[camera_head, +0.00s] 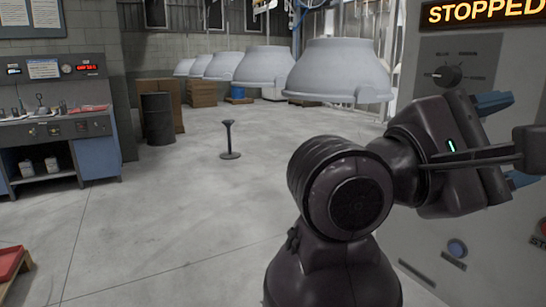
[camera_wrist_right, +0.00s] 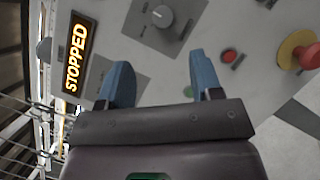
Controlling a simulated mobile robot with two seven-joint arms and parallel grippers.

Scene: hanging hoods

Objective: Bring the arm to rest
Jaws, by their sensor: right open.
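My right arm rises from the bottom of the head view and bends to the right. Its gripper (camera_head: 524,138) is in front of a grey control cabinet (camera_head: 417,85), with blue fingers spread. In the right wrist view the gripper (camera_wrist_right: 159,60) is open, with nothing between the fingers. The cabinet panel (camera_wrist_right: 215,45) lies beyond the fingertips; I see no contact with it. My left gripper is not in view.
Several grey hoods (camera_head: 340,72) hang in a row. A workbench (camera_head: 55,125) stands left. The middle floor is clear around a small stand (camera_head: 229,140).

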